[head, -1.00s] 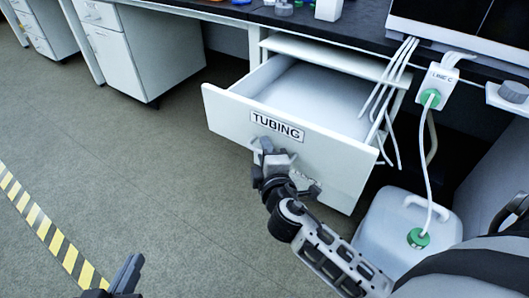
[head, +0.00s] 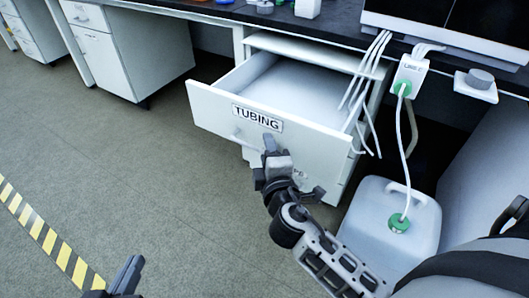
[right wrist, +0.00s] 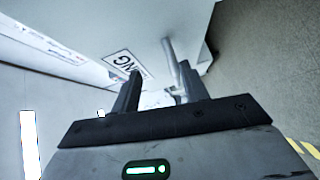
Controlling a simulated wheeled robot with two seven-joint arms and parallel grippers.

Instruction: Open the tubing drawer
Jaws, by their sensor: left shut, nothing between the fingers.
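The white tubing drawer (head: 300,138), labelled TUBING, stands well pulled out from under the bench in the head view, its inside visible and looking empty. Its bar handle (right wrist: 173,64) shows beyond the fingertips in the right wrist view, nearer the right-hand finger. My right gripper (head: 276,148) is in front of the drawer face, below and to the right of the label. Its two fingers stand apart in the right wrist view (right wrist: 158,85), with no object clearly held. My left gripper (head: 130,272) is shut and empty, low over the floor, away from the drawer.
A translucent carboy (head: 385,225) with a green cap stands on the floor right of the drawer. White tubes (head: 366,75) hang from the bench beside the drawer's right side. Another cabinet (head: 140,50) stands at left. The floor left of the drawer is clear.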

